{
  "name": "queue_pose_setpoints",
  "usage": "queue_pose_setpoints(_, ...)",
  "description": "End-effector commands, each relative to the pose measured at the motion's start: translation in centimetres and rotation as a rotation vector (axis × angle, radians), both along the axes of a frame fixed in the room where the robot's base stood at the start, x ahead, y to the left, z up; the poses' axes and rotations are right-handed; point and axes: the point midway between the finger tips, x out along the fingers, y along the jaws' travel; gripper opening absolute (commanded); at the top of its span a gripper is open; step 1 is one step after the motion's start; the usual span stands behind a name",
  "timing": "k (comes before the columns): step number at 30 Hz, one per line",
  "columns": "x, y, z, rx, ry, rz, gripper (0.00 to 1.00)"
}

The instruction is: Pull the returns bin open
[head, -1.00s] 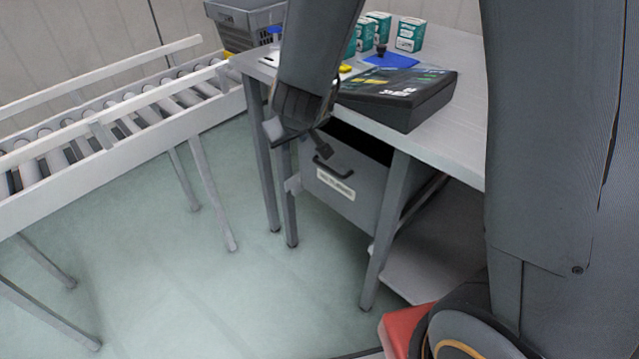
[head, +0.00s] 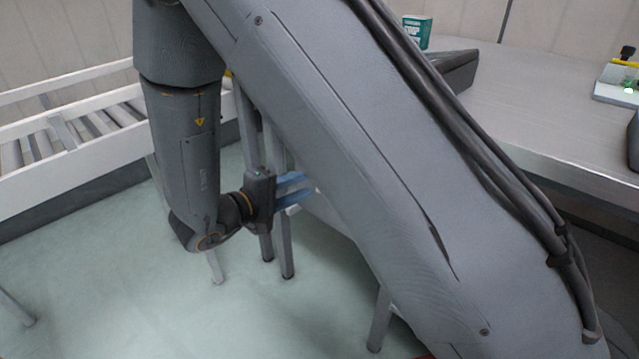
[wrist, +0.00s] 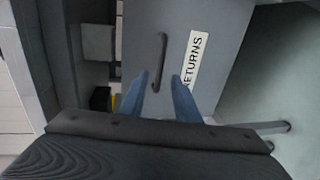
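The returns bin (wrist: 200,55) is a grey front panel under the workbench, with a white label (wrist: 195,60) reading RETURNS in the wrist view. Its dark bar handle (wrist: 160,60) stands out beside the label. My gripper (wrist: 158,82) has two blue fingers, spread apart, with the near end of the handle showing between their tips. I cannot tell whether the fingers touch it. In the head view my gripper (head: 305,187) points right toward the bench, and my arm hides nearly all of the bin and its handle.
The workbench top (head: 540,100) carries a dark device (head: 455,70) and a green-and-white box (head: 416,32). Bench legs (head: 285,240) stand close to my gripper. A white roller conveyor (head: 75,140) is at the left. The floor in front is clear.

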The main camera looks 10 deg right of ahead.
Motion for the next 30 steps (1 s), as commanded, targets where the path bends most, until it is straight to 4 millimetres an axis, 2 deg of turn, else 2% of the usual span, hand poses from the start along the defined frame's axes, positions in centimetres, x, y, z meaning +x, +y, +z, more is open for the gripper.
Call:
queue_pose_setpoints(6, 1.9, -3.0, -0.8, 0.002, -0.001, -0.004, 0.29)
queue_pose_setpoints(12, 3.2, -4.7, -1.3, 0.003, -0.001, -0.002, 0.29)
queue_pose_setpoints(23, 3.5, -5.3, -1.3, 0.004, -0.002, 0.001, 0.29)
queue_pose_setpoints(28, 3.5, -5.3, -1.3, 0.003, -0.002, 0.000, 0.04)
queue_pose_setpoints(29, 3.5, -5.3, -1.3, 0.003, -0.002, 0.000, 0.00)
queue_pose_setpoints(30, 3.5, -5.3, -1.3, 0.004, -0.002, 0.001, 0.00)
